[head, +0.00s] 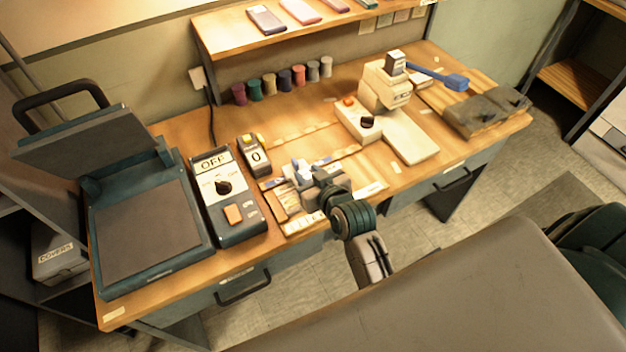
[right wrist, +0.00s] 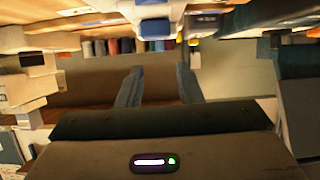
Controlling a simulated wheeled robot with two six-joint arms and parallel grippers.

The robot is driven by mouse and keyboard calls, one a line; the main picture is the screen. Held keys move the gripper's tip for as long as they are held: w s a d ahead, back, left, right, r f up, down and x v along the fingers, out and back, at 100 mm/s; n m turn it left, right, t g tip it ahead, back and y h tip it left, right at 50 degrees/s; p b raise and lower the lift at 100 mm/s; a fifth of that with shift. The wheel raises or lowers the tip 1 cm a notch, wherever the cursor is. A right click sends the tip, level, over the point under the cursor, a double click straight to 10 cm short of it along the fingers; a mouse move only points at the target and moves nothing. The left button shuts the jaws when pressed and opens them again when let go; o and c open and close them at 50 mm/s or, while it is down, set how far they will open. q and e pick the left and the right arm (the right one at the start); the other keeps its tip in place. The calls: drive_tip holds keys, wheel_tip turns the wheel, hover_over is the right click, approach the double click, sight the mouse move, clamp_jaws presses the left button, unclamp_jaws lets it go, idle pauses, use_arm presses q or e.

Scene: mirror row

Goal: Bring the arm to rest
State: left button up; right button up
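My right arm (head: 352,218) reaches over the front edge of the workbench. My right gripper (head: 300,172) is above a small light wooden board at the bench's front middle. In the right wrist view the two fingers of the right gripper (right wrist: 159,84) stand well apart, with nothing visible between them. I cannot tell the exact height over the board. My left gripper does not show in either view.
The workbench (head: 180,128) bears a heat press (head: 150,235) with raised lid, a control box (head: 228,200) reading OFF, a counter (head: 254,157) reading 0, and a white machine (head: 385,90). Several coloured spools line the back. A shelf (head: 235,35) overhangs the bench. Floor shows in front.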

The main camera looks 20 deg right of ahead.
drive_tip(key=shift+v, duration=1.05)
